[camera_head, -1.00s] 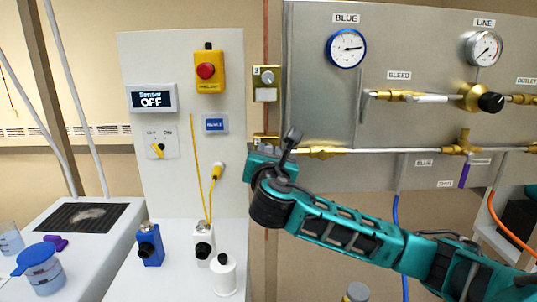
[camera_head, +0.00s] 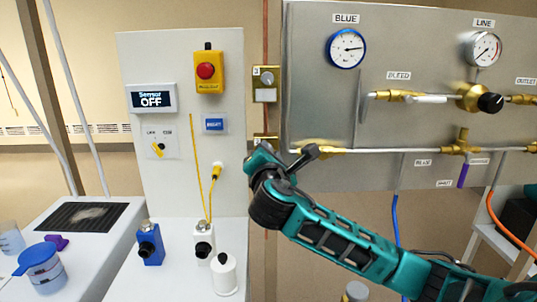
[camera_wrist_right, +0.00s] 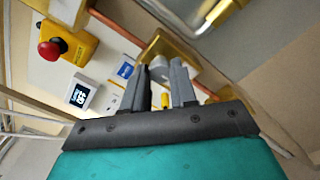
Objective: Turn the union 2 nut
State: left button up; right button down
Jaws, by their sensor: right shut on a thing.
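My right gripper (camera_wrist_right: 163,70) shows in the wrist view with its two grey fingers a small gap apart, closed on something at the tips. In the head view the same gripper (camera_head: 262,158) is at the lower brass plate (camera_head: 265,140) on the vertical copper pipe. This place fits the union 2 nut, which is hidden behind my gripper and fingers, so its turn angle does not show. In the wrist view a brass plate (camera_wrist_right: 176,52) lies just beyond the fingertips. My left gripper is in neither view.
A similar upper plate with a grey nut (camera_head: 266,78) sits above on the same copper pipe (camera_head: 266,30). The steel gauge panel (camera_head: 430,70) is close on the right. The white board (camera_head: 150,70) with a red button (camera_head: 206,70) stands on the left.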

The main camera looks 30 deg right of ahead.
jog(key=shift+m, duration=0.3)
jog(key=c, duration=0.9)
grip_release()
jog(key=v, duration=1.3)
jog(key=shift+f, duration=0.1)
jog(key=s+a+f+m+g+y, duration=0.2)
jog(key=s+f+m+g+y, duration=0.15)
jog(key=f, duration=0.55)
jog(key=s+a+f+m+g+y, duration=0.1)
jog(key=s+f+m+g+y, duration=0.15)
jog(key=f+m, duration=0.45)
jog(key=s+a+f+m+g+y, duration=0.2)
jog(key=s+f+m+g, duration=0.15)
jog(key=s+f, duration=0.3)
jog(key=s+a+f+m+g+y, duration=0.2)
jog(key=s+f+m, duration=0.2)
jog(key=s+f, duration=0.3)
jog(key=w+a+f+t+y, duration=0.1)
jog(key=w+a+f+t, duration=0.1)
jog(key=w+f+t, duration=0.4)
notch_tip(320, 180, down, 2)
jog(key=shift+a+f+t+y, duration=0.15)
jog(key=shift+a+t+y, duration=0.2)
jog(key=shift+t, duration=0.2)
